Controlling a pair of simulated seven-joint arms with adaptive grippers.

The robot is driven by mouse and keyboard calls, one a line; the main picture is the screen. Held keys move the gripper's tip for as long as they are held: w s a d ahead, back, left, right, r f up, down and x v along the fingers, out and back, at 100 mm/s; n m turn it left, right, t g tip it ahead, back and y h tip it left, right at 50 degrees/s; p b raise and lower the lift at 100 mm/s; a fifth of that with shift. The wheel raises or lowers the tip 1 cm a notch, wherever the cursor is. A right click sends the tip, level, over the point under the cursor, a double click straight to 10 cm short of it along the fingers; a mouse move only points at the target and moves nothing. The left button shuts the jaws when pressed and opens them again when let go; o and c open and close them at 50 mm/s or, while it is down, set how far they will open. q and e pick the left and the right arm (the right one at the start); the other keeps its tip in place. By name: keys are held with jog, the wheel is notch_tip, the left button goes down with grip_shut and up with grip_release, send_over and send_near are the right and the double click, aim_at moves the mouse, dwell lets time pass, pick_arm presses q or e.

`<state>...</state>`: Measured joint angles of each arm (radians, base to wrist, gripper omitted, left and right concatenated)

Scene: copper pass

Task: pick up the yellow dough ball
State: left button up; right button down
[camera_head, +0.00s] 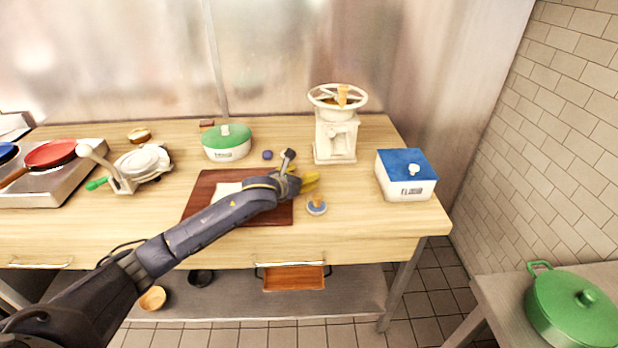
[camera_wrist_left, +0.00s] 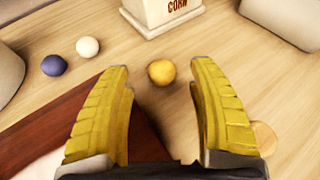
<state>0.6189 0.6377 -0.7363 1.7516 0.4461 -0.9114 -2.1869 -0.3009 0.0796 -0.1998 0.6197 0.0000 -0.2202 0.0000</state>
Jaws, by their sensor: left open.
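The yellow dough ball (camera_wrist_left: 161,72) rests on the wooden table in the left wrist view, in front of the white base marked CORN. My left gripper (camera_head: 312,182) is open and empty, with its yellow fingers pointing down toward the table beside the cutting board. In the left wrist view the ball appears centred between the two fingertips, with gaps to both sides. I cannot tell the remaining height from there. In the head view I cannot make out the ball; my gripper seems to cover it. My right gripper is in neither view.
A dark blue ball (camera_wrist_left: 54,65) and a white ball (camera_wrist_left: 88,47) lie left of the yellow one. The white mill (camera_head: 336,138) stands just behind. A blue-topped round piece (camera_head: 316,208) is close to my gripper. A blue-lidded box (camera_head: 407,188) stands to the right.

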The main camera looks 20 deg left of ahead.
aim_at(308, 173)
pick_arm(q)
jog(key=shift+x, duration=2.6)
jog(key=shift+s, duration=0.1)
jog(key=shift+c, duration=0.4)
jog(key=c, duration=1.2)
